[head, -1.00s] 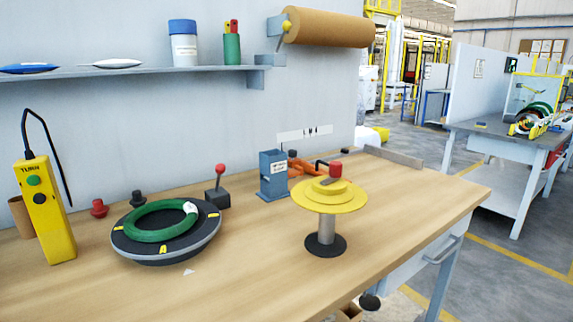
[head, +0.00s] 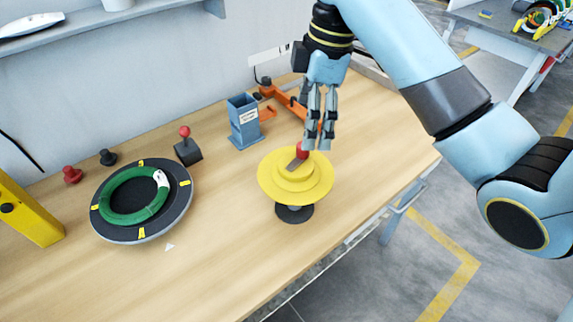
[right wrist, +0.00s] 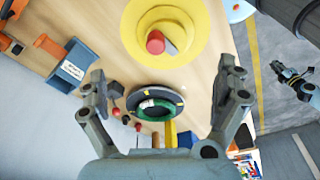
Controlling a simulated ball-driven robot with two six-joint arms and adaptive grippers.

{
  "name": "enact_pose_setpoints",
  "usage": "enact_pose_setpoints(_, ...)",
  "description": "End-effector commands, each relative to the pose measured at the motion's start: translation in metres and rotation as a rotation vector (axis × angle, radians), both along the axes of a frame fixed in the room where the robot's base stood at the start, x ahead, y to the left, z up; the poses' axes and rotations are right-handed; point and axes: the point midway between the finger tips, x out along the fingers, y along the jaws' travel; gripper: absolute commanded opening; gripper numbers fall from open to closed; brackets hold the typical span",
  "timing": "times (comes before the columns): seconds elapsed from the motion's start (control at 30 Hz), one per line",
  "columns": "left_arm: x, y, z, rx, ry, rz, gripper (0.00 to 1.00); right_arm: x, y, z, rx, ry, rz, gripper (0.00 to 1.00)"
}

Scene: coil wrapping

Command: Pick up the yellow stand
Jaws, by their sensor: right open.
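The yellow stand (head: 317,187) stands upright on the wooden workbench, with a stepped round yellow top, a red knob (head: 302,151) and a dark round base (head: 294,213). In the right wrist view the stand (right wrist: 190,22) shows from above at the top centre, with its red knob (right wrist: 155,42). My right gripper (head: 318,146) points down just above and behind the stand's top. In the right wrist view its two fingers (right wrist: 168,84) are wide apart with nothing between them, so it is open and empty. My left gripper does not show in the head view.
A dark turntable (head: 182,203) with a green coil (head: 112,207) sits to the left. A blue-grey holder (head: 243,124), an orange tool (head: 283,98) and a red-knobbed lever (head: 187,150) stand behind. The bench front is clear.

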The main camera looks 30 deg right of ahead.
Motion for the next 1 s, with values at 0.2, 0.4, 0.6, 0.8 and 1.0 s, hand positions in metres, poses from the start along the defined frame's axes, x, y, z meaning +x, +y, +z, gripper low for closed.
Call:
enact_pose_setpoints(0.2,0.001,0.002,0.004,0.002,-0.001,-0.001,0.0,0.001,0.006,-0.037,0.003,0.006,0.001,1.0)
enact_pose_setpoints(0.4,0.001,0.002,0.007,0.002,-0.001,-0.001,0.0,0.001,0.009,-0.054,0.001,0.005,0.0,1.0)
enact_pose_setpoints(0.6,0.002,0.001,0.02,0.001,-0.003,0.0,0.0,0.0,0.021,-0.081,0.002,0.007,-0.001,1.0)
enact_pose_setpoints(0.8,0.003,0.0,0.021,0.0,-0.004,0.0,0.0,0.002,0.022,-0.1,0.0,0.003,-0.001,1.0)
enact_pose_setpoints(1.0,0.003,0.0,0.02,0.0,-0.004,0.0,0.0,0.002,0.022,-0.102,0.0,0.002,-0.001,1.0)
